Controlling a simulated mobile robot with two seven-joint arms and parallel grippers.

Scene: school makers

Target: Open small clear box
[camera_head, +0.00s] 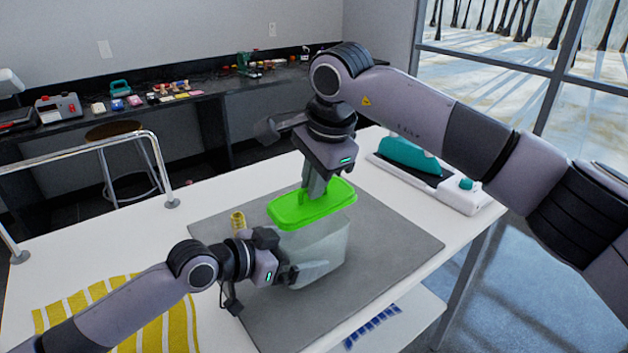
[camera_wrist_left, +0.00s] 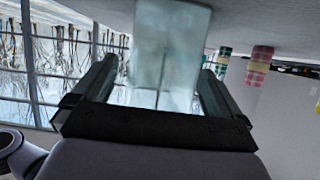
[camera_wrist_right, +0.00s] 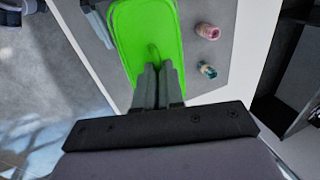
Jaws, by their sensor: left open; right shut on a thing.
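The clear box (camera_head: 318,255) stands on the grey mat in the head view. Its pale, see-through wall also fills the middle of the left wrist view (camera_wrist_left: 165,50). The bright green lid (camera_head: 312,208) is above the box; I cannot tell how wide any gap between them is. My right gripper (camera_head: 313,192) is shut on the lid's top from above, and the lid also shows in the right wrist view (camera_wrist_right: 140,25). My left gripper (camera_head: 288,275) is low at the box's near-left side, open, with a finger on each side of the box.
The grey mat (camera_head: 400,240) lies on the white table (camera_head: 210,195). A small yellowish cylinder (camera_head: 238,220) stands behind my left gripper; two patterned cylinders show in the right wrist view (camera_wrist_right: 207,31). A yellow striped cloth (camera_head: 170,325) lies front left. A white-and-teal device (camera_head: 425,175) stands back right.

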